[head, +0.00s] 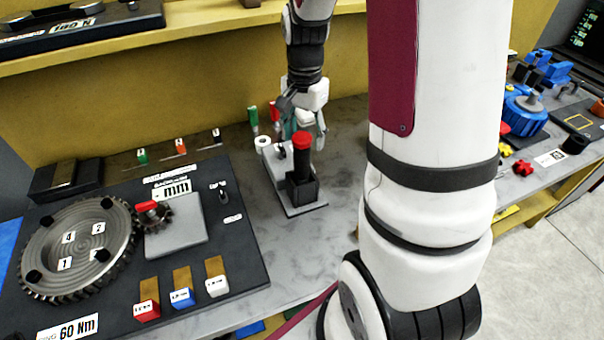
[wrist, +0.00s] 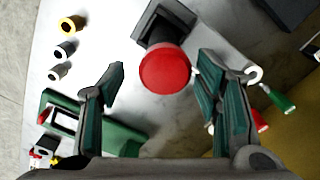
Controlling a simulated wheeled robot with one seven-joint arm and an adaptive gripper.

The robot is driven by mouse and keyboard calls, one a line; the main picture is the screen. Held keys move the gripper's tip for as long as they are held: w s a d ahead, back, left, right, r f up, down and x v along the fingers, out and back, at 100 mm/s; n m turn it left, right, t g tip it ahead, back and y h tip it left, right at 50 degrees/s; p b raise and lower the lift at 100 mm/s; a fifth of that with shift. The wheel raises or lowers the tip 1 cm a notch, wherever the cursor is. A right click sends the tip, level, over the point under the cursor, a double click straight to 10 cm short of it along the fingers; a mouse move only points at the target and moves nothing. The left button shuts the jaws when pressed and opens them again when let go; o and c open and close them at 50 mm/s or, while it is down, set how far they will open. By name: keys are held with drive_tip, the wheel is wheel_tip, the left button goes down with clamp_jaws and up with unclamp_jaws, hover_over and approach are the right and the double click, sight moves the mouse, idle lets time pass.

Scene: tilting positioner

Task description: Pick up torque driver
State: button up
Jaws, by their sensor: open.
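My gripper (head: 305,124) is above and just behind the tool in the head view. In the wrist view my gripper (wrist: 161,68) is open, with the cap framed between its fingertips and apparently ungrasped. The tool's lower shaft is hidden in the holder.
A black panel with a large gear (head: 78,248) lies on the left. Green-handled (head: 253,116) and red-handled tools stand close behind the driver. A green block (wrist: 118,139) lies by the left finger. My arm hides the right middle.

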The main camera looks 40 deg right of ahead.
sight(302, 151)
drive_tip(key=shift+w+a+f+p, duration=0.1)
drive_tip(key=shift+f+p, duration=0.2)
drive_tip(key=shift+f, duration=1.05)
drive_tip(key=shift+w+a+f+p, duration=0.1)
drive_tip(key=shift+f+p, duration=0.15)
drive_tip(key=shift+f, duration=1.1)
clamp_jaws()
